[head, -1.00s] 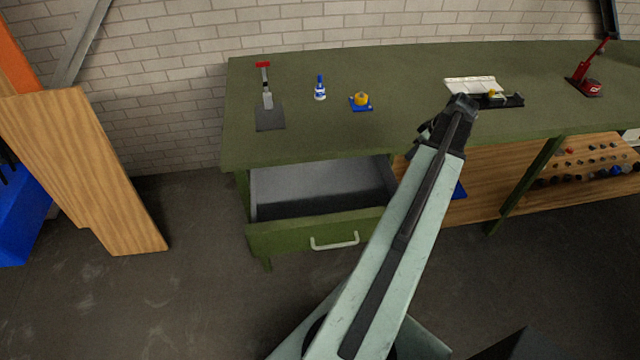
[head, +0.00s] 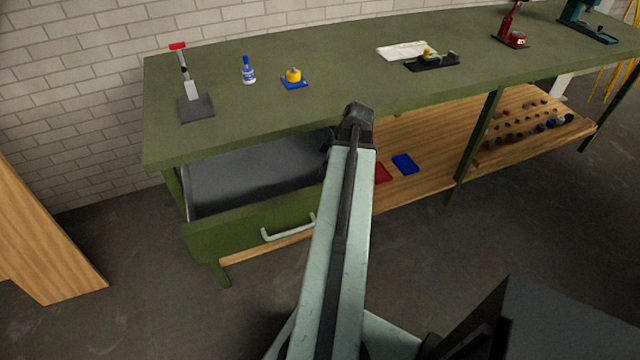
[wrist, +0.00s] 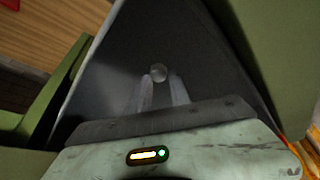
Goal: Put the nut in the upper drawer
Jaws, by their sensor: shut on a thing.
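The upper drawer (head: 250,231) is pulled open under the left end of the green bench, and its grey inside looks empty in the head view. My gripper (wrist: 160,84) points into the drawer's grey interior (wrist: 115,75) in the wrist view. It is shut on the nut (wrist: 159,72), a small round grey piece at the fingertips. The nut appears over the drawer floor; its height above it is hard to judge. In the head view my arm's end covers the drawer's right end, and the fingers and nut are hidden.
On the green benchtop (head: 330,90) stand a red-topped tool (head: 188,85), a blue-and-white bottle (head: 249,70) and a yellow piece on a blue base (head: 293,78). The lower wooden shelf (head: 430,150) holds red and blue trays. A wooden panel (head: 40,240) stands left.

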